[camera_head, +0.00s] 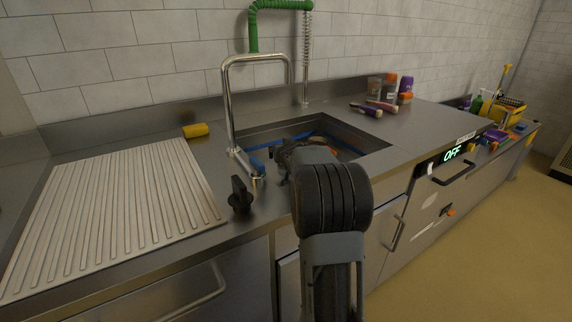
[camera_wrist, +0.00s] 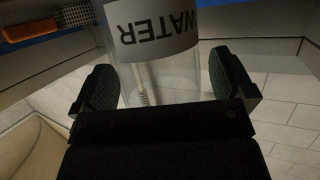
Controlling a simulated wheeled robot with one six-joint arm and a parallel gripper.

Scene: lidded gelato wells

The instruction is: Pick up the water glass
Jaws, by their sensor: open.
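The water glass (camera_wrist: 158,80) is clear, with a white band that reads "WATER" upside down in the wrist view. It stands between the two dark, ridged fingers of my gripper (camera_wrist: 165,84). The fingers are apart, with one on each side of the glass, and I see no clear contact. The top of the wrist view cuts off part of the glass. In the head view my arm reaches over the sink (camera_head: 375,148), and I cannot make out the glass there. My arm hides part of the sink.
A chrome tap (camera_head: 227,105) rises close to the left of my arm. A black knob (camera_head: 240,195) stands on the front counter. An orange-handled object (camera_wrist: 32,24) shows beside the glass.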

